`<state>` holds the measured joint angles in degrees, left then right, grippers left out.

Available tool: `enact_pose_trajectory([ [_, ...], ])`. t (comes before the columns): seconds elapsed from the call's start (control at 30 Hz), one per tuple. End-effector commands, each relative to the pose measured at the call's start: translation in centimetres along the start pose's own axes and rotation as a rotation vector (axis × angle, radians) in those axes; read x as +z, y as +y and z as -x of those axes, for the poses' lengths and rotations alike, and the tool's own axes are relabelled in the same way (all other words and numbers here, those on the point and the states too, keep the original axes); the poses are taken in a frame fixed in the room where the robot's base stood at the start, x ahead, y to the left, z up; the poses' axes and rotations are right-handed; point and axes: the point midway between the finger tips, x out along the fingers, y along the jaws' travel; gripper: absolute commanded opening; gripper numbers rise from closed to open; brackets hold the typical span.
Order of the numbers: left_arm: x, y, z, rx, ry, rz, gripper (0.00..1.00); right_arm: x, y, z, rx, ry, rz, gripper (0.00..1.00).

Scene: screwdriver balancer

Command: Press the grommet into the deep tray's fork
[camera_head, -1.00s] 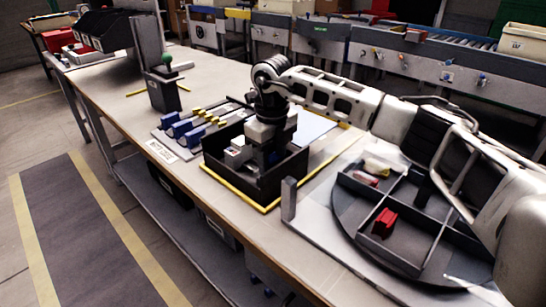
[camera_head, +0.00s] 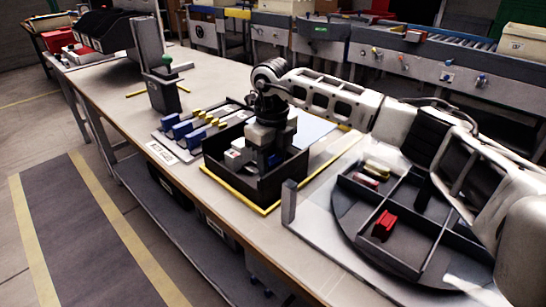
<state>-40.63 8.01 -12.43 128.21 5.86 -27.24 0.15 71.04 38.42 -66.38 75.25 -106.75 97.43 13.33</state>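The deep tray (camera_head: 240,187) is a dark open box on the bench, edged by yellow tape. My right gripper (camera_head: 266,160) comes in from the right and points down inside it. Its fingertips are hidden by the tray wall and by the hand itself, so I cannot tell whether it is open or shut. A small white and red item (camera_head: 233,156) and something blue show inside the tray beside the gripper. I cannot make out the grommet or the fork. My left gripper is not in view.
A round divided turntable (camera_head: 350,215) at the right holds a red block (camera_head: 384,224) and small pale and red items. Left of the tray is a rack with blue blocks (camera_head: 182,130) and yellow pieces. A dark post stand with a green knob (camera_head: 166,62) stands farther back.

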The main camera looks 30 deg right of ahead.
Motion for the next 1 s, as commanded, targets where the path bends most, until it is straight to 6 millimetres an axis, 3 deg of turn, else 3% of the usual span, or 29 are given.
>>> enact_pose_trajectory([
  [0.03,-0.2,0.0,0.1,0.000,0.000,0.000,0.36,-1.5,0.5,-3.3,0.000,0.071,0.005,0.58],
  [0.2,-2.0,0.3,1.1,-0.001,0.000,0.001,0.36,-1.3,0.7,-0.4,-0.001,0.054,0.007,0.58],
  [0.27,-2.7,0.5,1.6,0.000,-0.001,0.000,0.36,-1.3,0.8,0.8,-0.003,0.048,0.007,0.65],
  [0.6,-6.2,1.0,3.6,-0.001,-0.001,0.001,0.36,-0.7,1.4,7.6,-0.010,-0.001,0.015,0.65],
  [0.77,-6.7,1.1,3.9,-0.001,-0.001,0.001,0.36,-0.6,1.5,8.8,-0.011,-0.013,0.016,0.65],
  [1.0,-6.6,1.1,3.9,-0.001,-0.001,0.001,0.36,-0.5,1.5,8.9,-0.011,-0.016,0.016,0.65],
])
